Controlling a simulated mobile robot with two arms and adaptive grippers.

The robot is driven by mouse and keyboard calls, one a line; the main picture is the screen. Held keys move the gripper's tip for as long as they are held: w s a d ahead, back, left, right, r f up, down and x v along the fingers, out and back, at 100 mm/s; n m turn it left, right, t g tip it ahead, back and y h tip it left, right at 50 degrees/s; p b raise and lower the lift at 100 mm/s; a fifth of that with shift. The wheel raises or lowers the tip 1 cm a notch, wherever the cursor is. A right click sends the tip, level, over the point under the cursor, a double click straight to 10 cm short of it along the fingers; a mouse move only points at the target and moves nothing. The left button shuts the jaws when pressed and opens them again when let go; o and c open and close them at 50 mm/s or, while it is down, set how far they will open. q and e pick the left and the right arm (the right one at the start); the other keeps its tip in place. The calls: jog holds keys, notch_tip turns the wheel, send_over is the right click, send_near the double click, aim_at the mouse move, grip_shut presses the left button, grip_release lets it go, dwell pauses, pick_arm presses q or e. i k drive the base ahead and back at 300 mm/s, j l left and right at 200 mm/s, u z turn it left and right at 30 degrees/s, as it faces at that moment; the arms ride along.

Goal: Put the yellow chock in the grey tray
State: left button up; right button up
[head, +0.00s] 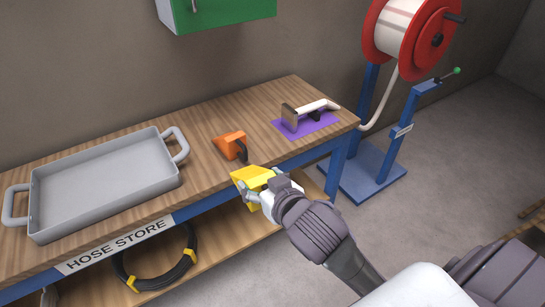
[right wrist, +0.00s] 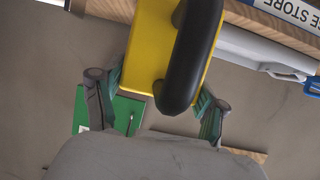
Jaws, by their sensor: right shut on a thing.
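The yellow chock (head: 252,177) is in my right gripper (head: 262,192), at the front edge of the bench in the head view. In the right wrist view the yellow chock (right wrist: 147,45) has a black handle (right wrist: 190,50), and the fingers of my right gripper (right wrist: 155,95) are shut on its two sides. The grey tray (head: 105,183) is on the left part of the bench, empty, with a loop handle at each end. The chock is to the right of the tray and apart from it. My left gripper is not in view.
An orange chock (head: 230,144) with a dark handle stands on the wooden bench (head: 205,185) between the tray and a purple mat (head: 305,125), which bears a tool. A green cabinet (head: 220,10) hangs above. A hose reel stand (head: 375,165) is at the right.

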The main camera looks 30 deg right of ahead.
aim_at(99, 192)
jog(key=i+j, duration=0.1)
jog(key=j, duration=1.65)
jog(key=i+j, duration=0.15)
jog(key=j, duration=0.75)
jog(key=i, duration=0.4)
